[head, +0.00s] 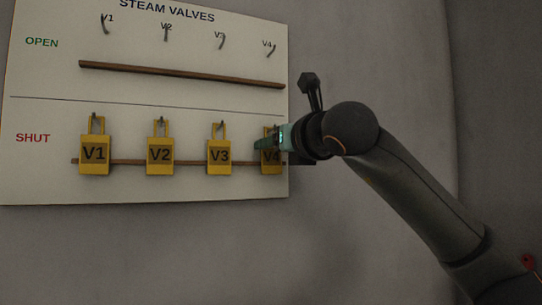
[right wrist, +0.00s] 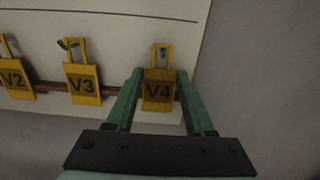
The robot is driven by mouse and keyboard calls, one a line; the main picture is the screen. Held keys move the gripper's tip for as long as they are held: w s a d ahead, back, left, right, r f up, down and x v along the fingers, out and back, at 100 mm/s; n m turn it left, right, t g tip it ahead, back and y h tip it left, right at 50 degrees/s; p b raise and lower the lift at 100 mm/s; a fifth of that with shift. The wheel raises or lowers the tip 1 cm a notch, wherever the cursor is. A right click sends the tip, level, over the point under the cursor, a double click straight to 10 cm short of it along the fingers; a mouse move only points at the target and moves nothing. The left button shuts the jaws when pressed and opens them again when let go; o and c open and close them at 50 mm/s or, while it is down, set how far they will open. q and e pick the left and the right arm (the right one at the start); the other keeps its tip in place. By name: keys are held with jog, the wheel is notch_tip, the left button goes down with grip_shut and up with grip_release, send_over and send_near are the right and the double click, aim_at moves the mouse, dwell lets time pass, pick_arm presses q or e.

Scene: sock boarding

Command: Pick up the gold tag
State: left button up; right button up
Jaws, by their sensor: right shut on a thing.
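Several yellow-gold tags hang in the SHUT row of a white board, marked V1 (head: 94,154), V2 (head: 160,155), V3 (head: 219,155) and V4 (head: 269,157). My right gripper (head: 268,145) reaches in from the right and is shut on the V4 tag. In the right wrist view its green fingers (right wrist: 158,88) stand on either side of the V4 tag (right wrist: 158,91), which is upright with its loop on top. I cannot tell whether that loop is still on its hook. My left gripper is not in view.
The board (head: 180,98) reads STEAM VALVES, with OPEN above and SHUT below. The hooks in the OPEN row are empty. A wooden rail (head: 180,73) runs under them, and a lower rail (head: 190,162) passes by the tags. Plain grey wall surrounds the board.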

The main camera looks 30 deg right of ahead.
grip_shut()
jog(key=shift+r, duration=0.1)
jog(key=s+a+r+b, duration=0.1)
jog(key=s+b, duration=0.4)
jog(key=s, duration=1.3)
jog(key=shift+r+b, duration=0.15)
jog(key=shift+b, duration=0.2)
